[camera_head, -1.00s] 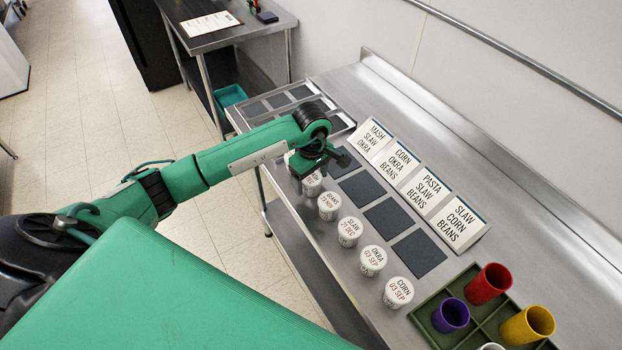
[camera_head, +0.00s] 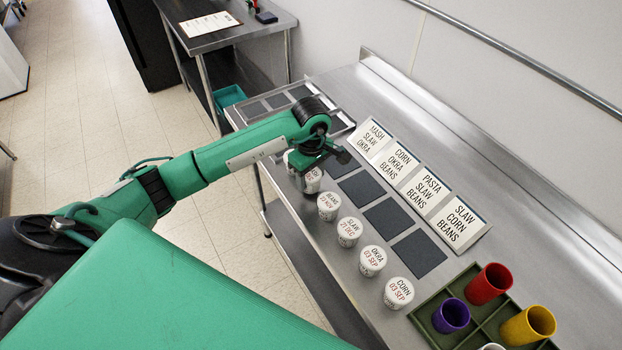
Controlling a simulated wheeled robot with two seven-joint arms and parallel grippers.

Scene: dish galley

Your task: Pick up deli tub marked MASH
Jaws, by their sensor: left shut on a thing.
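My left gripper (camera_head: 318,160) reaches over the far end of a row of white deli tubs on the steel counter. It is shut on a deli tub (camera_head: 312,180) right below it. The gripper covers much of that lid, so I cannot read its name. Another white tub (camera_head: 288,160) shows only in part behind the gripper. Nearer in the row stand tubs marked BEANS (camera_head: 328,206), SLAW (camera_head: 350,231), OKRA (camera_head: 372,261) and CORN (camera_head: 398,292). I cannot read MASH on any lid. My right gripper is not in view.
Dark square mats (camera_head: 419,253) lie beside the tubs. Behind them are white cards (camera_head: 460,224) listing foods; one (camera_head: 371,138) reads MASH, SLAW, OKRA. A green tray (camera_head: 424,318) with coloured cups is at the lower right. A wall rises behind the counter.

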